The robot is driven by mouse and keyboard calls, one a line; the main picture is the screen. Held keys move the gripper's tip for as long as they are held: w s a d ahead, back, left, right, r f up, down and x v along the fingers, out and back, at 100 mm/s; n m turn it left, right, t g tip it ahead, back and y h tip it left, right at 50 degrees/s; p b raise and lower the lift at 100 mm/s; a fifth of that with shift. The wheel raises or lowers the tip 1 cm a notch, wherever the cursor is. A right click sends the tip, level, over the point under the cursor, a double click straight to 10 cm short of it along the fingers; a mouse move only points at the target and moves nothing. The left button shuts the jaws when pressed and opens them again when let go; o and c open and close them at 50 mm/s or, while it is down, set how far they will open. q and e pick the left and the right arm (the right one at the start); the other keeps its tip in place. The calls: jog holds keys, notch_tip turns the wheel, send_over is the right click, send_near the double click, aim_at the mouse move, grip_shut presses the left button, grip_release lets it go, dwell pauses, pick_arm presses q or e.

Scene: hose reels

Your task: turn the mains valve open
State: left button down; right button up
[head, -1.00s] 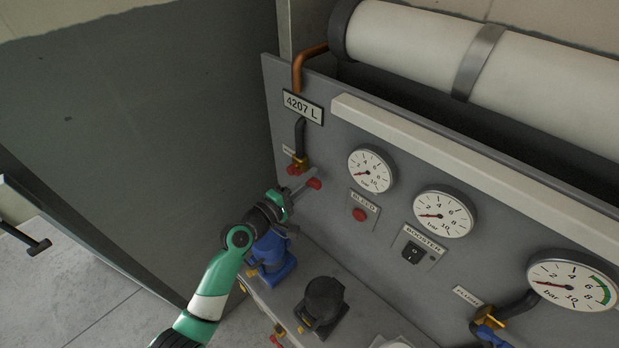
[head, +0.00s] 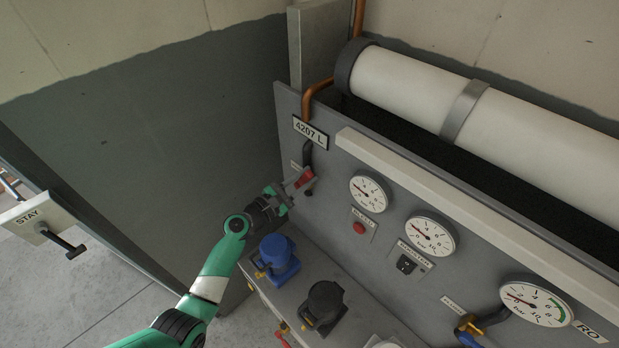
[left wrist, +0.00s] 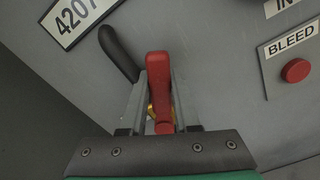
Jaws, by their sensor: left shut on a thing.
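The mains valve has a red handle (head: 305,177) on the grey panel, below the 4207 L plate (head: 310,131) and a short black pipe (head: 308,152). My left gripper (head: 297,182) is shut on this red handle. In the left wrist view the red handle (left wrist: 159,88) stands upright in the picture between the two fingers, with a bit of the brass valve body (left wrist: 151,110) behind it. The label beside the valve is too small to read. My right gripper is not in view.
Right of the valve are a gauge (head: 368,193), a red bleed button (head: 359,228) and a booster switch (head: 406,264).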

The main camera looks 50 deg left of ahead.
pick_arm(q)
jog(key=n, duration=0.1)
jog(key=a+r+n+p, duration=0.1)
jog(key=shift+a+n, duration=0.3)
jog(key=shift+n, duration=0.1)
jog(key=shift+a+f+n+p, duration=0.1)
jog(key=shift+a+n+p, duration=0.15)
jog(key=shift+a+n, duration=0.35)
jog(key=shift+a+n+p, duration=0.25)
jog(key=shift+n, duration=0.55)
jog(key=c, duration=0.6)
grip_release()
jog(key=shift+c, duration=0.2)
jog(key=shift+s, duration=0.1)
